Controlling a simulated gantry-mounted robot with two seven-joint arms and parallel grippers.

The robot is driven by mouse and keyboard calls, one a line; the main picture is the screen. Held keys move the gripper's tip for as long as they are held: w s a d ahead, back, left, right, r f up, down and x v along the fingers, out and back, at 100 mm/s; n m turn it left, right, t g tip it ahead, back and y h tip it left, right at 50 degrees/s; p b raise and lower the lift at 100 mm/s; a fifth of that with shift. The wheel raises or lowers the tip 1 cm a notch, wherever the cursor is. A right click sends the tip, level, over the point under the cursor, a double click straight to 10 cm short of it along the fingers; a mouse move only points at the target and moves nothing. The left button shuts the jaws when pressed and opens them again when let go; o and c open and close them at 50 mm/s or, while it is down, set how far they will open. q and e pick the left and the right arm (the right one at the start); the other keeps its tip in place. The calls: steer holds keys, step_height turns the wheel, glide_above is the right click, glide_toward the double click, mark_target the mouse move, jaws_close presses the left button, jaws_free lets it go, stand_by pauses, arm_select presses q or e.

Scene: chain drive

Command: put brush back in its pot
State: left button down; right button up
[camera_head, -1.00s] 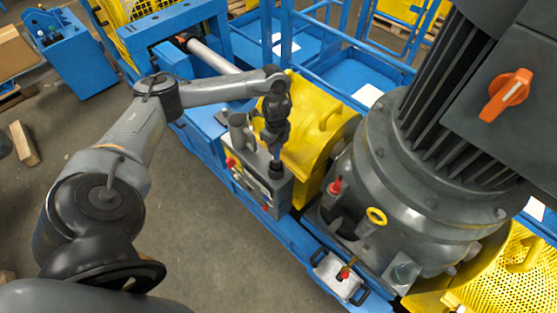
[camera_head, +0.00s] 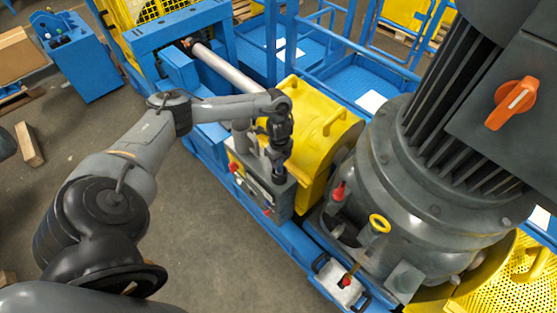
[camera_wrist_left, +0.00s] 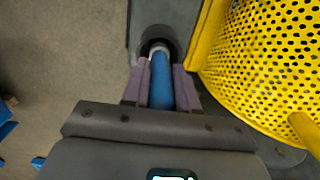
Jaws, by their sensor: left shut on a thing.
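The brush (camera_wrist_left: 161,82) has a blue handle and a pale collar at its far end. My left gripper (camera_wrist_left: 160,86) is shut on the handle, with one finger on each side of it. The gripper also shows in the head view (camera_head: 277,158), pointing down over the grey box beside the yellow guard. The dark round pot (camera_wrist_left: 150,46) is straight ahead in the wrist view. The brush's far end lies within its mouth; how deep it sits is hidden. In the head view the gripper largely covers the brush. My right gripper is in neither current view.
A large grey motor (camera_head: 440,190) is farther right. The grey control box (camera_head: 262,188) sits on a blue frame. Open floor (camera_head: 215,240) lies in front.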

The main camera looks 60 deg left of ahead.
arm_select(q)
steer(key=c, duration=0.9)
jaws_free()
steer(key=shift+o, duration=0.2)
steer(key=shift+r, duration=0.1)
steer(key=shift+r, duration=0.6)
step_height(320, 180, up, 4)
steer(key=shift+d+r, duration=0.1)
steer(key=shift+r, duration=0.05)
step_height(320, 180, up, 6)
steer(key=p, duration=0.3)
steer(key=shift+w+f, duration=0.1)
steer(key=shift+f, duration=0.1)
steer(key=shift+d+r+p, duration=0.1)
steer(key=shift+r+p, duration=0.2)
steer(key=shift+r, duration=0.15)
